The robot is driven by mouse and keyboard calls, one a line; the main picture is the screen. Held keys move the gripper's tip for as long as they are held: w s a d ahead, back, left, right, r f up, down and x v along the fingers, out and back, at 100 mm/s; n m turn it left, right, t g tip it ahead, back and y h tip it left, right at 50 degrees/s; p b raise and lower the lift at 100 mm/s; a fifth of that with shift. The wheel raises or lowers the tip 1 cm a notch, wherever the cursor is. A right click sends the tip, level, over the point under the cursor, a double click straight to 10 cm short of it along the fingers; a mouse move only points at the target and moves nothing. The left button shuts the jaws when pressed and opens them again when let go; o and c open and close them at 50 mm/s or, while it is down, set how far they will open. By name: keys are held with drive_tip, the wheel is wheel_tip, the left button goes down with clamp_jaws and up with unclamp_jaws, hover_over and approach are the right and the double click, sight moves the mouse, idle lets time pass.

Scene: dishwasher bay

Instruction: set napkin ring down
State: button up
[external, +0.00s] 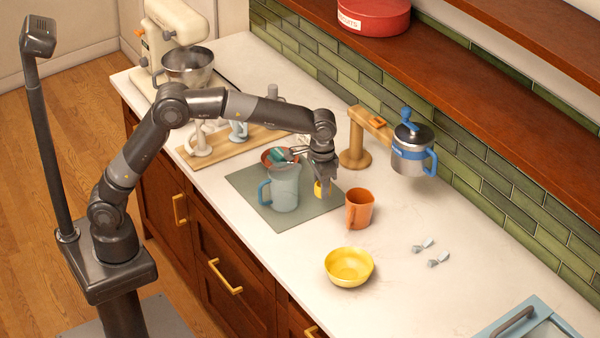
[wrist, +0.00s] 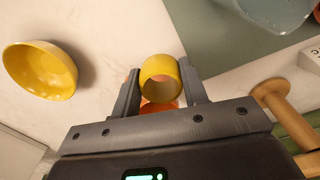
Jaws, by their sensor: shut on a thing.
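My gripper (external: 322,180) is shut on a yellow napkin ring (external: 319,189) and points down. The ring is above the counter, near the right edge of the grey-green mat (external: 244,185). In the wrist view the napkin ring (wrist: 160,63) sits between the two fingertips (wrist: 160,82), with its opening partly facing the camera. Whether it touches anything below cannot be told.
An orange mug (external: 360,207) stands close to the right of my gripper. A blue-grey pitcher (external: 285,188) stands on the mat at left. A yellow bowl (external: 349,267) is nearer the front. A wooden stand (external: 355,148) rises behind. Counter right of the bowl is mostly clear.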

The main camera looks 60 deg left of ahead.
drive_tip(key=a+r+n, duration=0.1)
drive_tip(key=a+r, duration=0.1)
drive_tip(key=a, duration=1.4)
drive_tip(key=a+r+n, duration=0.1)
drive_tip(key=a+r, duration=0.1)
drive_tip(key=a, duration=1.5)
drive_tip(key=shift+s+n, duration=0.3)
drive_tip(key=m, duration=0.4)
hover_over(256, 192)
wheel_tip(256, 192, down, 10)
drive_tip(key=shift+s+d+f, duration=0.1)
drive_tip(key=shift+f, duration=2.3)
drive_tip(key=shift+f, duration=0.1)
